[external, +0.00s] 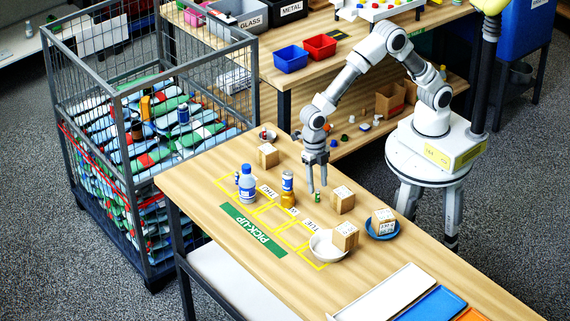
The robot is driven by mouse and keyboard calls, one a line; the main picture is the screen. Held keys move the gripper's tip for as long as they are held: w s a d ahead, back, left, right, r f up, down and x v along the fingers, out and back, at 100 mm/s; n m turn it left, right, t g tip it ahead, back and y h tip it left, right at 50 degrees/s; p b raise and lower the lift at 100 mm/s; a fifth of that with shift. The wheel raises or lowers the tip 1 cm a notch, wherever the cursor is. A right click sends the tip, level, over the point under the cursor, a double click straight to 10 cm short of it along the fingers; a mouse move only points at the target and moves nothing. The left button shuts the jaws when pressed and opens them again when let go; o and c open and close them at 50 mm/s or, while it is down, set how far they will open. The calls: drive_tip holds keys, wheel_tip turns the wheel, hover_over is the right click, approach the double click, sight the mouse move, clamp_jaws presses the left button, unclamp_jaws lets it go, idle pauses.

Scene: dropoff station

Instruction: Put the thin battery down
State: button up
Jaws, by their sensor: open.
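A small thin green battery (318,197) stands upright on the wooden table, between a yellow-brown object and a cardboard box. My gripper (317,188) points straight down, right above and behind the battery, with its fingers apart. The battery shows just below the fingertips, and no finger visibly closes on it. Whether a finger touches it is too small to tell.
Close by stand a blue-and-white can (287,180), a yellow-brown object (289,200), a cardboard box (342,200) and a blue-and-white bottle (246,183). A white bowl (322,248) and a blue bowl (382,236) hold boxes. Yellow-outlined squares lie beside the green PICK-UP sign (253,229).

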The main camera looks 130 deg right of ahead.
wheel_tip(320, 180, down, 2)
drive_tip(key=shift+c, duration=0.2)
clamp_jaws()
drive_tip(key=shift+r, duration=0.15)
